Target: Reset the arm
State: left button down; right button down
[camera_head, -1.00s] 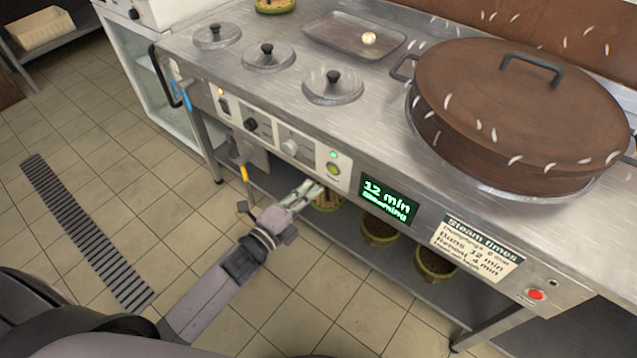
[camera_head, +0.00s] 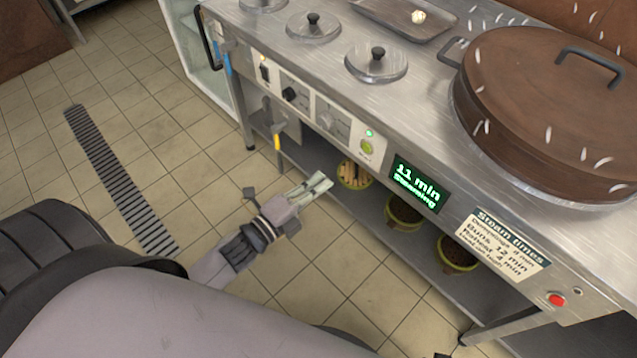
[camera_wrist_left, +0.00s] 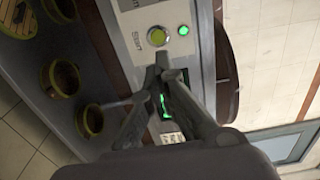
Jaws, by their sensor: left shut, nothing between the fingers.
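My left gripper (camera_head: 322,184) is shut and empty. In the head view it hangs in front of the steamer counter, below the control panel (camera_head: 318,118) and apart from it. In the left wrist view its fingertips (camera_wrist_left: 163,66) meet just below the green start button (camera_wrist_left: 157,36). The start button (camera_head: 366,147) also shows in the head view, under a lit green lamp (camera_head: 370,133). The display (camera_head: 416,184) reads 11 min, Steaming.
A large brown-lidded pot (camera_head: 550,105) stands on the counter with several small lids and a tray (camera_head: 408,18). Pots, one of them (camera_head: 403,213), sit on the shelf below. A yellow-handled valve (camera_head: 277,141) sticks out at the front. The tiled floor is open.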

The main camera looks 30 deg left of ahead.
jog(key=shift+w, duration=0.1)
